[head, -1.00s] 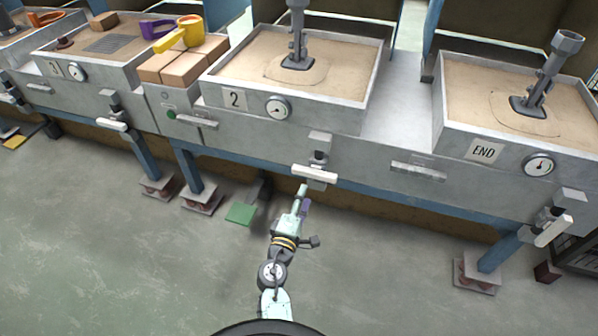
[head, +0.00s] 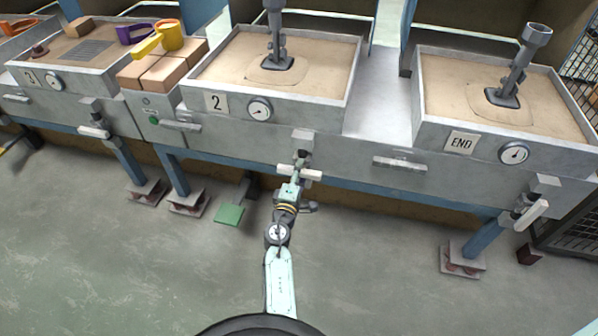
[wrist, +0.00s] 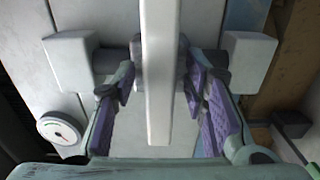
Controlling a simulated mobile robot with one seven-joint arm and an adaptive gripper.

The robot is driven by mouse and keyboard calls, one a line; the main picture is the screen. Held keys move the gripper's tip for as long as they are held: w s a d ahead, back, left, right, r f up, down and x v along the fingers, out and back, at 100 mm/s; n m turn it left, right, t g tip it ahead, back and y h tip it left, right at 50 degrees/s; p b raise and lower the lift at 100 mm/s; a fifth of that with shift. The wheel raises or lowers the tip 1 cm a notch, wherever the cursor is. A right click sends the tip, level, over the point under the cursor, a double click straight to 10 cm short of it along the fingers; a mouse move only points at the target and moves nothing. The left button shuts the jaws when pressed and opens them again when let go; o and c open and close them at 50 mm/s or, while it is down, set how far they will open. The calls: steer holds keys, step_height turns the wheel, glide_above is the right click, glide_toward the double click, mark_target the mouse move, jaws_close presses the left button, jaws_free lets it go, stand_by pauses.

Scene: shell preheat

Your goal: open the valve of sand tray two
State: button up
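Sand tray two (head: 325,112) is a grey tray of sand with a "2" plate and a dial on its front. Its valve (head: 304,155) is on the front panel below, with a white bar handle (head: 313,174) lying level across it. My gripper (head: 291,184) is at this handle, and its fingers are hard to make out in the head view. In the wrist view the white handle (wrist: 160,75) runs up and down between the purple-padded fingers of my gripper (wrist: 160,98). The fingers are open, with a gap on each side of the bar.
The END tray (head: 440,128) stands to the right, with its own valve handle (head: 531,213) at lower right. A drawer-like handle (head: 181,126) sticks out left of tray two. A green pedal (head: 229,215) is near the floor. The floor in front is clear.

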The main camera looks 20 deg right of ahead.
steer(key=shift+c, duration=0.6)
jaws_close()
